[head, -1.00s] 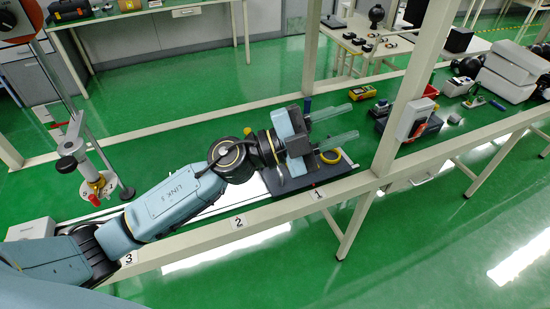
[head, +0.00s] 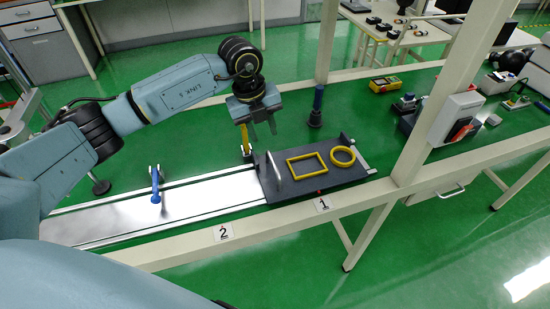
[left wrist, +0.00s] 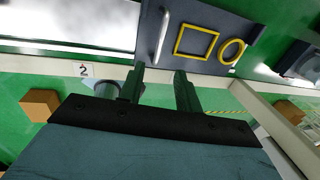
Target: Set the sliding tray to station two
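The sliding tray (head: 310,183) is a dark grey plate on pale rails, at its right end beside the label 1 (head: 322,204). A yellow square frame and a yellow ring lie on it. A pale upright handle bar (head: 270,166) stands at its left end; it also shows in the left wrist view (left wrist: 162,35). Label 2 (head: 223,232) is on the front beam further left. My left gripper (head: 262,134) points down, above and behind the tray's left end. Its fingers (left wrist: 160,92) are apart with nothing between them. My right gripper is not in view.
A blue-handled lever (head: 155,185) stands at the rails left of the tray. A blue upright tool (head: 317,105) stands behind the tray, and a yellow upright piece (head: 246,140) is near my left fingers. A cream post (head: 425,105) rises to the right.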

